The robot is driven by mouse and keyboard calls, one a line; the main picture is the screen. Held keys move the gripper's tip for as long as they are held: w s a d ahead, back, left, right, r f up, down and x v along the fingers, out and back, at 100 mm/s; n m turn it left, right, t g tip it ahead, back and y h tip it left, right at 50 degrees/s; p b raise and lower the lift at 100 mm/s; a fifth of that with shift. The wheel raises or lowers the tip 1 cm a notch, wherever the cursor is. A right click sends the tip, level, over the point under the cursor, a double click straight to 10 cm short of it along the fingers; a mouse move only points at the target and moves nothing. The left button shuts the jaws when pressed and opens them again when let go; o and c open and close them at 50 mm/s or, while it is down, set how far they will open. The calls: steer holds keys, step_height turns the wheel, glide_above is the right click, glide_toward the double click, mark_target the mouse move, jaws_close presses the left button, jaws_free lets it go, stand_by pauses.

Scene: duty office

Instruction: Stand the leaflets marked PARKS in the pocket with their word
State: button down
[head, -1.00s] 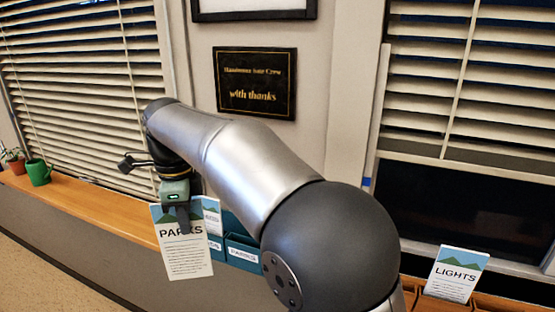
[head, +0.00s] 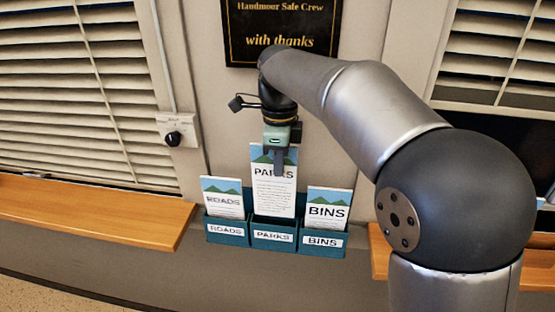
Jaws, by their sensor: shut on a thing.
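My gripper (head: 278,165) is shut on the PARKS leaflets (head: 273,195), holding them upright by their top edge. The leaflets are white with a blue and green top, and a finger covers part of the word. The left pocket, labelled ROADS (head: 227,230), holds ROADS leaflets (head: 222,197). The right pocket, labelled BINS (head: 322,242), holds BINS leaflets (head: 328,208).
The pockets hang on the wall between a wooden ledge (head: 90,208) at left and another ledge at right, partly behind my arm. A black plaque (head: 282,30) is above. A wall switch (head: 175,137) is at left.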

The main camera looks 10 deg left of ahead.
mark_target(278, 192)
steer(key=shift+f+b, duration=3.3)
steer(key=shift+f, duration=1.1)
steer(key=c, duration=1.5)
jaws_free()
